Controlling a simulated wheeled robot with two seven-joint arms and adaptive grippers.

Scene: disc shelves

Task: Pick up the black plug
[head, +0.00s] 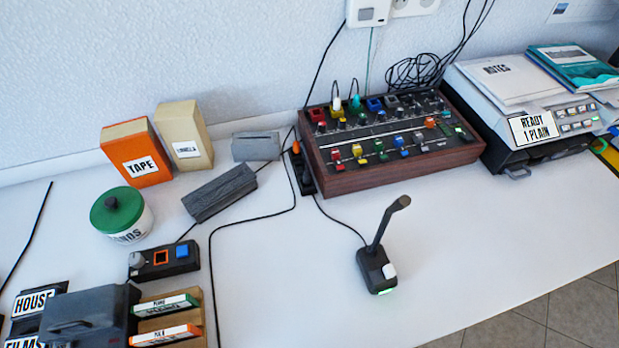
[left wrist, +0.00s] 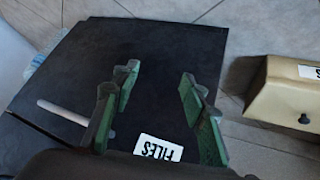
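I cannot single out a black plug with certainty. In the head view a dark power strip (head: 302,174) lies against the left side of the wood-framed mixer panel (head: 380,165). An orange plug (head: 296,147) shows at its far end, and dark shapes there are too small to tell apart. Short cables reach a white plug (head: 337,103) and a teal plug (head: 355,103) on the panel's back row. My left gripper (left wrist: 157,78) is open and empty in the left wrist view, over a black surface (left wrist: 150,50) labelled FILES, away from the panel. My right gripper is not shown.
A desk microphone (head: 376,262) stands on the open white table. Cables cross the table. A beige box (left wrist: 285,95) shows in the wrist view.

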